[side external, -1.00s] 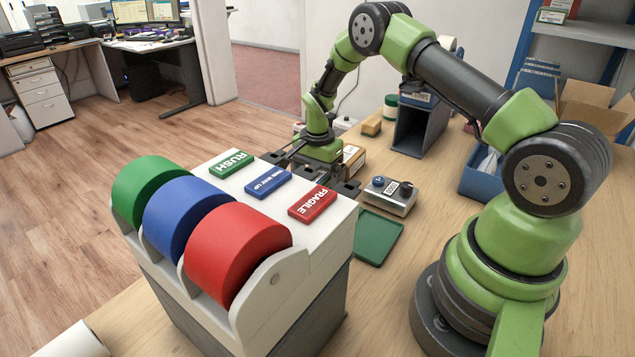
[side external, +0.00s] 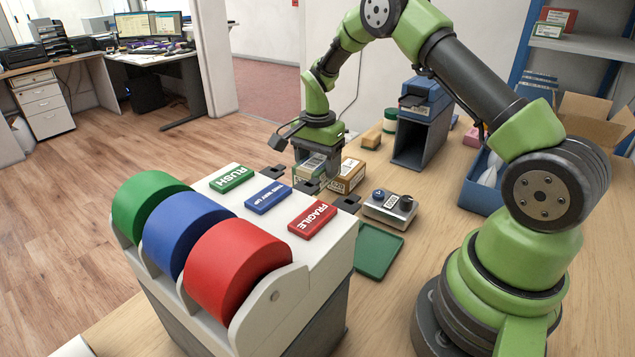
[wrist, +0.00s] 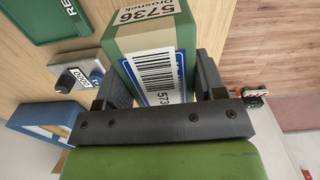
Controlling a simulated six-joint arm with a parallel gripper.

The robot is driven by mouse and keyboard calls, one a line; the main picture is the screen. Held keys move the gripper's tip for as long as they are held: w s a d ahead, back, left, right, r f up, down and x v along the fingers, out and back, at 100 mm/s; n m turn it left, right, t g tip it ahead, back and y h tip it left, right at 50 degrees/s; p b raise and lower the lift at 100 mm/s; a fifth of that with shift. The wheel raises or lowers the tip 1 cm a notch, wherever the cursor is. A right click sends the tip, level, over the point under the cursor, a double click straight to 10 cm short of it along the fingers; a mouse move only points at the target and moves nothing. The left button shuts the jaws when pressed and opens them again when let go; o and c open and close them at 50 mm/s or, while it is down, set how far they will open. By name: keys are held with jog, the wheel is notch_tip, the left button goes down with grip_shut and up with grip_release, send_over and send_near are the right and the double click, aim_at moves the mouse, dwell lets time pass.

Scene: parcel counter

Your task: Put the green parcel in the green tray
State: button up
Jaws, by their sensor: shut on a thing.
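The green parcel (side external: 311,168) is between the jaws of my gripper (side external: 318,160), which is shut on it above the counter behind the tape dispenser. In the wrist view the parcel (wrist: 148,45) shows its green sides and a white label with a barcode and "5736", with a dark finger on each side. The green tray (side external: 378,251) lies flat and empty on the counter, right of the dispenser and nearer the camera than my gripper. Part of the tray (wrist: 40,22) also shows at the upper left of the wrist view.
The tape dispenser (side external: 318,262) with green, blue and red rolls stands at the front left. A brown box (side external: 349,176) is close to the right of the parcel. A small grey device (side external: 389,208) with knobs sits between there and the tray. A dark holder (side external: 422,135) stands behind.

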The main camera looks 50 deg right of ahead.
jog(key=r, duration=0.1)
jog(key=r+n, duration=0.1)
jog(key=r, duration=0.1)
jog(key=s+r+n, duration=0.1)
jog(key=shift+a+r, duration=0.25)
jog(key=shift+a, duration=0.05)
jog(key=s+a+r+n, duration=0.45)
jog(key=s+n, duration=0.35)
jog(key=n, duration=2.5)
send_near(371, 250)
notch_tip(371, 250, down, 5)
jog(key=shift+f, duration=0.2)
jog(key=shift+a+f, duration=0.1)
jog(key=shift+f, duration=0.05)
jog(key=o, duration=1.1)
